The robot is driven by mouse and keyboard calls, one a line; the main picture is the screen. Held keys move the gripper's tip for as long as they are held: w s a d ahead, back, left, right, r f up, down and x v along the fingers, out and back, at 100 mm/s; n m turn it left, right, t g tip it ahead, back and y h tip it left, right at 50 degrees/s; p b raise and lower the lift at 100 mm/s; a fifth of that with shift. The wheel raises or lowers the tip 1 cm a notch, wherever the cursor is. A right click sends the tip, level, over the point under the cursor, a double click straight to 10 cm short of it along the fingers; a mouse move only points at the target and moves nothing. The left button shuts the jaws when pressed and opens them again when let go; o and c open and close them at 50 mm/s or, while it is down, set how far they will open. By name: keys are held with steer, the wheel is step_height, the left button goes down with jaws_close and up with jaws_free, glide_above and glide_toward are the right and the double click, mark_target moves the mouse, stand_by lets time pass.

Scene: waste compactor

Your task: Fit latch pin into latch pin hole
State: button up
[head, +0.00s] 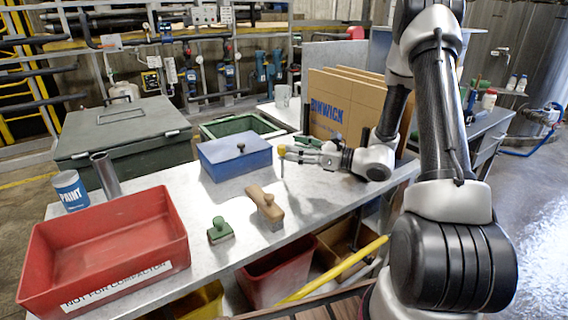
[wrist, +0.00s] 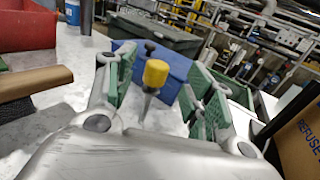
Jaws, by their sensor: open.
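The latch pin, with a yellow cap (wrist: 156,74) and a thin grey shank, stands roughly upright between my gripper's fingers in the wrist view. It also shows in the head view (head: 282,153) at the fingertips, in front of the blue box. My gripper (head: 296,154) reaches in level from the right, low over the grey bench. Its green-padded fingers (wrist: 160,88) are open, with a gap visible on both sides of the pin. I cannot tell what the pin's lower end rests in or on. I cannot make out the latch pin hole in either view.
A blue box (head: 235,157) with a dark knob stands just behind the pin. A wooden-handled brush (head: 265,204), a green-handled brush (head: 220,231) and a red bin (head: 104,245) are nearer on the bench (head: 190,285). A cardboard box (head: 345,108) stands behind my gripper.

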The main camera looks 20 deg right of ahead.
mark_target(282, 145)
steer(key=shift+f+x, duration=0.15)
steer(key=shift+x, duration=1.15)
steer(key=shift+f+x, duration=0.15)
steer(key=shift+x, duration=1.1)
steer(key=shift+a, duration=0.1)
jaws_close()
